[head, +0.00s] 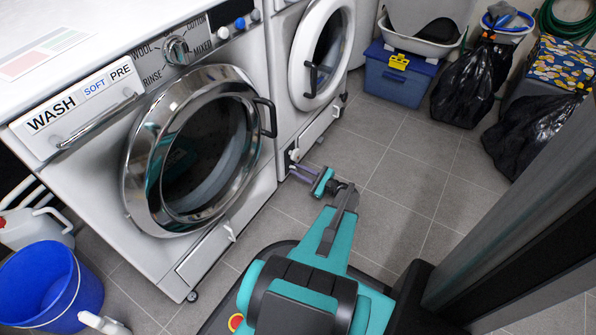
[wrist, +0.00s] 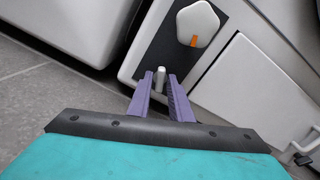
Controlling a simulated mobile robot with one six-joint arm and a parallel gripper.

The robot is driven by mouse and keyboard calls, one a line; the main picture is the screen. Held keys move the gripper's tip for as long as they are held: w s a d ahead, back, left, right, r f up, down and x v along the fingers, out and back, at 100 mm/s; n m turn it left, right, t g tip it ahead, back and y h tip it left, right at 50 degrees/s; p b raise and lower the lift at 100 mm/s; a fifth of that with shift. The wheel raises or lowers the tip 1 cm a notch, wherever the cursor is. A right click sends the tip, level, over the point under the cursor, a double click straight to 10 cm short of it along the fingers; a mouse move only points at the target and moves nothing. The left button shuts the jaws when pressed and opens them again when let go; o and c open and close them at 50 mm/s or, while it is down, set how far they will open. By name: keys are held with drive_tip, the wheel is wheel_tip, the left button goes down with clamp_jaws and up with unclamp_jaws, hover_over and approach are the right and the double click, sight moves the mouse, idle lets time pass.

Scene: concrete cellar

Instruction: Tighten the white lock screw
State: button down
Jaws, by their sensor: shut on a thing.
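The white lock screw (wrist: 160,74) is a small pale peg low on the dark panel (wrist: 157,52) at the bottom corner of the second machine. My gripper (wrist: 160,80) has its purple fingers on either side of it, shut on it. In the head view my gripper (head: 291,170) reaches the lower left corner of that machine, and the screw is too small to make out there. A white knob (wrist: 197,23) with an orange mark sits just above the screw, apart from the fingers. It also shows in the head view (head: 295,154).
A white flap (wrist: 245,80) lies right of the dark panel. The near washer (head: 100,175) stands left, with its round chrome door shut. A blue bucket (head: 50,285) stands at lower left. A blue box (head: 400,78) and black bags (head: 463,95) stand at the back. The tiled floor between is clear.

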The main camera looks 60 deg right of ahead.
drive_tip(key=n+b, duration=0.1)
drive_tip(key=n, duration=0.4)
drive_tip(key=shift+n, duration=0.3)
drive_tip(key=n+b, duration=0.2)
drive_tip(key=n, duration=0.3)
drive_tip(key=shift+n, duration=0.3)
drive_tip(key=c, duration=1.8)
unclamp_jaws()
drive_tip(key=shift+c, duration=0.2)
drive_tip(key=shift+s, duration=0.1)
drive_tip(key=s+p, duration=0.4)
drive_tip(key=s, duration=0.9)
drive_tip(key=shift+s+p, duration=0.35)
